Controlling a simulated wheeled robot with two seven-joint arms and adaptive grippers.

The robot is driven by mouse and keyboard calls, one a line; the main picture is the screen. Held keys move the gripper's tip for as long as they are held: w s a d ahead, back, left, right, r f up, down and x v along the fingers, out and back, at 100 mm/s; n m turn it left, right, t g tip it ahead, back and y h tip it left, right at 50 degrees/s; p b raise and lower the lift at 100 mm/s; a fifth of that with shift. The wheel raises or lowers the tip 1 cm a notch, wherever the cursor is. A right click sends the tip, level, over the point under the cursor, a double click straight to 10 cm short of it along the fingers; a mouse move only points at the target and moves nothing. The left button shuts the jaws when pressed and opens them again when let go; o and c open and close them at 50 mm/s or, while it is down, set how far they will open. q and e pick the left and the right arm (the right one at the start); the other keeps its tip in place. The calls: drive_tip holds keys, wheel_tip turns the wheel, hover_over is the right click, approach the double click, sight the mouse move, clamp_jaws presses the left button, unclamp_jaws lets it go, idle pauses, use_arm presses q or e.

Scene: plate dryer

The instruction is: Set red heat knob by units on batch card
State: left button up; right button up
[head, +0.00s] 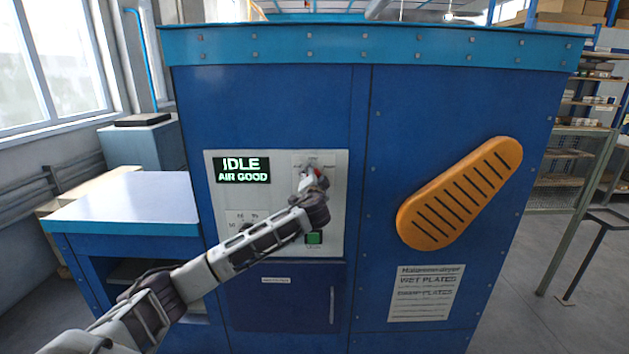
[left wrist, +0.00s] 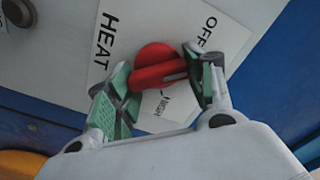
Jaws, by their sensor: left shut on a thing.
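The red heat knob (left wrist: 155,68) sits on a white plate (left wrist: 122,28) lettered HEAT, OFF and HIGH in the left wrist view. My left gripper (left wrist: 160,80) is shut on the knob's bar, one green-padded finger on each side. Part of the dial lettering is hidden behind the fingers. In the head view my left gripper (head: 314,178) is at the upper right of the light control panel (head: 280,172), covering most of the knob. The panel's display (head: 242,171) reads IDLE, AIR GOOD. My right gripper is not in view.
A green button (head: 314,237) sits below my left wrist. A second dial (head: 243,219) with small markings is at the panel's lower left. A side table (head: 125,200) stands left.

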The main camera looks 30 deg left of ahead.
use_arm(q)
drive_tip(key=shift+m, duration=0.6)
drive_tip(key=shift+d+m+p, duration=0.1)
drive_tip(key=shift+m+p, duration=0.7)
drive_tip(key=shift+m, duration=0.4)
drive_tip(key=m+p, duration=0.2)
drive_tip(key=m, duration=0.1)
drive_tip(key=shift+f, duration=0.1)
drive_tip(key=m+p, duration=0.1)
drive_tip(key=m, duration=0.1)
drive_tip(key=shift+f+m, duration=0.15)
drive_tip(key=shift+m, duration=0.15)
drive_tip(key=shift+f+m, duration=0.1)
drive_tip(key=shift+m, duration=1.1)
drive_tip(key=m, duration=0.2)
drive_tip(key=shift+f+m+p, duration=0.15)
drive_tip(key=shift+m+p, duration=0.15)
drive_tip(key=m, duration=0.6)
drive_tip(key=shift+f, duration=0.2)
